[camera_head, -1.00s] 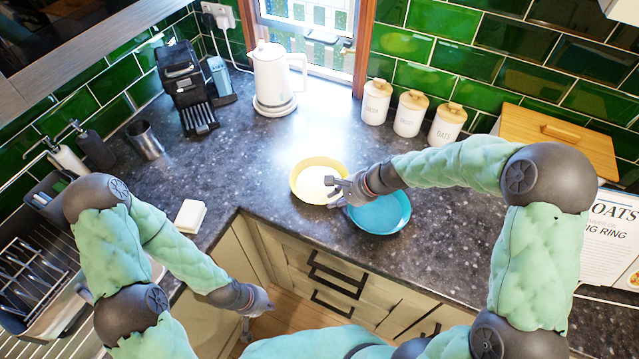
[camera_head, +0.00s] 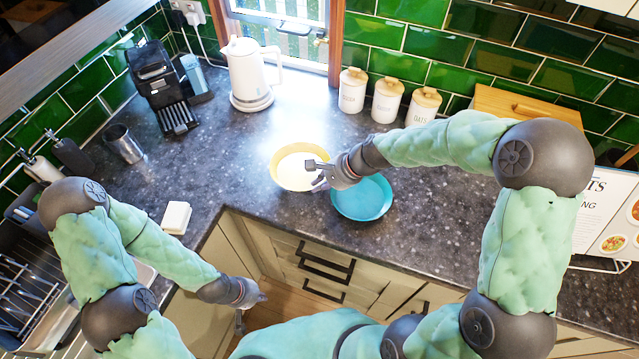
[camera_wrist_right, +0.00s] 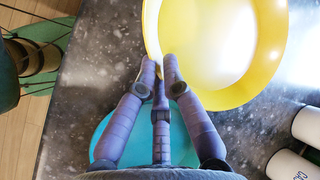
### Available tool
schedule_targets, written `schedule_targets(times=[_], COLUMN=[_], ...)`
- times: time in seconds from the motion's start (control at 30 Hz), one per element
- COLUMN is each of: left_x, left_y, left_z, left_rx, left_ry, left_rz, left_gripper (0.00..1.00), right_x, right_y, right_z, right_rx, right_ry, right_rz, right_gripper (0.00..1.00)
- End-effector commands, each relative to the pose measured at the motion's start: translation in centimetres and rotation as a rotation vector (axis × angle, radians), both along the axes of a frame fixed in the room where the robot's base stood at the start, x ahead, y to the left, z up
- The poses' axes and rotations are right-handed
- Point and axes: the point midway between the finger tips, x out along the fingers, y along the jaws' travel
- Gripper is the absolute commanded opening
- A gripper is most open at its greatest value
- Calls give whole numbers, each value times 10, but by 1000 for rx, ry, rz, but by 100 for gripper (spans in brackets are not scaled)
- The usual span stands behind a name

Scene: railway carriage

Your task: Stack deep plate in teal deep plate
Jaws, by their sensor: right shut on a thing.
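The yellow deep plate (camera_head: 281,180) is on the dark counter, just left of the teal deep plate (camera_head: 362,204), with their edges close together. My right gripper (camera_head: 316,172) is at the right rim of the yellow plate, reaching over part of the teal plate. In the right wrist view its fingertips (camera_wrist_right: 163,70) meet at the yellow plate's rim (camera_wrist_right: 266,73), shut on it. The teal plate (camera_wrist_right: 108,138) lies partly hidden under those fingers. My left gripper (camera_head: 250,303) hangs low in front of the cabinet, empty, fingers apart, away from both plates.
A white kettle (camera_head: 249,75), a coffee machine (camera_head: 165,85) and a metal cup (camera_head: 124,145) stand further back. White canisters (camera_head: 387,102) line the back wall. A white block (camera_head: 176,217) lies near the front edge. Counter right of the teal plate is clear.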

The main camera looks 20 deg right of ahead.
Motion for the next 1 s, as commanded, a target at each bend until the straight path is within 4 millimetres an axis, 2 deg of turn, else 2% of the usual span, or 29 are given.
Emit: schedule_targets(times=[0.03,0.2,0.4,0.6,0.8,1.0], left_x=[0,0,0,0,0,0], left_y=[0,0,0,0,0,0], left_z=[6,20,26,33,37,38], left_rx=[0,0,0,0,0,0], left_ry=[0,0,0,0,0,0], left_rz=[0,0,0,0,0,0], left_gripper=[0,0,0,0,0,0], right_x=[-8,-36,-75,-103,-117,-121], right_y=[2,11,22,30,34,35], right_z=[15,50,65,77,83,84], right_rx=[-1,-1,0,0,-1,0], right_ry=[-5,-7,-4,-3,-3,-1], right_rz=[3,3,3,2,0,0], right_gripper=[0,0,0,0,0,0])
